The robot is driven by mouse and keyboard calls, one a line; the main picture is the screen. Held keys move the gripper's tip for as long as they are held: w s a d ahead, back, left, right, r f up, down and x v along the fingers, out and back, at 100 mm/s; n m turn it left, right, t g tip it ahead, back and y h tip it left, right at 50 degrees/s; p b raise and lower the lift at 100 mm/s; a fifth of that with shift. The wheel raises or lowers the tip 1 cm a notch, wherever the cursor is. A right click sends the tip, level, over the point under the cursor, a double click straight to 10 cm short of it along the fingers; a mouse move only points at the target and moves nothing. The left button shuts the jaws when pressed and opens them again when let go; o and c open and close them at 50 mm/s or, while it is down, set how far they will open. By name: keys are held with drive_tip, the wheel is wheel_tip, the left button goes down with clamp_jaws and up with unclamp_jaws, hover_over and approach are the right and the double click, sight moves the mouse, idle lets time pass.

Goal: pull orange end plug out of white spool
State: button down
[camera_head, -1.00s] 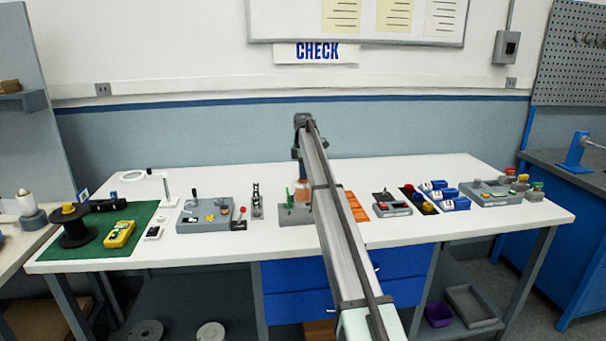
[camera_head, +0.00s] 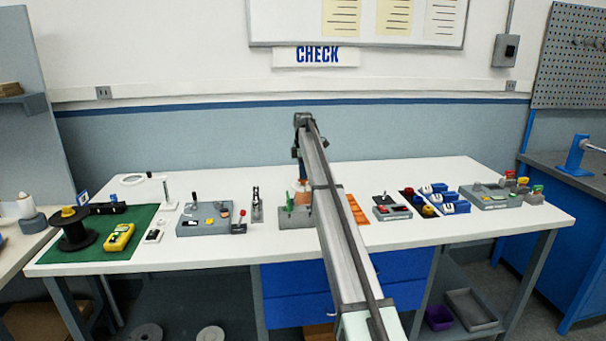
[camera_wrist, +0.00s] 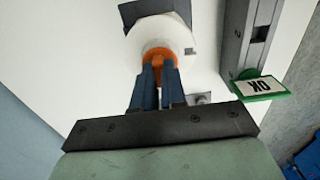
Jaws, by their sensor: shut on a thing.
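In the wrist view, the white spool (camera_wrist: 152,33) is at the top centre, seen nearly end-on. The orange end plug (camera_wrist: 160,54) is at the spool's near end, partly hidden by my fingers. My gripper (camera_wrist: 159,72) has its two blue fingers shut on the plug. I cannot tell how far the plug sits in the spool. In the head view, my arm crosses the table and hides most of the gripper and plug.
A green OK tag (camera_wrist: 262,88) stands right of my fingers, by a grey holder (camera_wrist: 236,45). In the head view, a grey base (camera_head: 295,217) is just left of my arm.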

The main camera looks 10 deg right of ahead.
drive_tip(key=shift+r, duration=0.7)
idle(0.5)
drive_tip(key=shift+r, duration=1.9)
drive_tip(key=m, duration=0.3)
drive_tip(key=shift+m, duration=0.3)
drive_tip(key=shift+s+m, duration=0.2)
drive_tip(key=shift+m, duration=0.4)
drive_tip(key=shift+s+f+m, duration=0.15)
drive_tip(key=shift+s+m, duration=0.2)
drive_tip(key=shift+m, duration=0.35)
drive_tip(key=s+f+m, duration=0.2)
drive_tip(key=s, duration=1.1)
drive_tip(key=s+f+m, duration=0.3)
drive_tip(key=s, duration=1.1)
drive_tip(key=s+f+m, duration=0.3)
drive_tip(key=s, duration=1)
drive_tip(key=shift+s, duration=0.4)
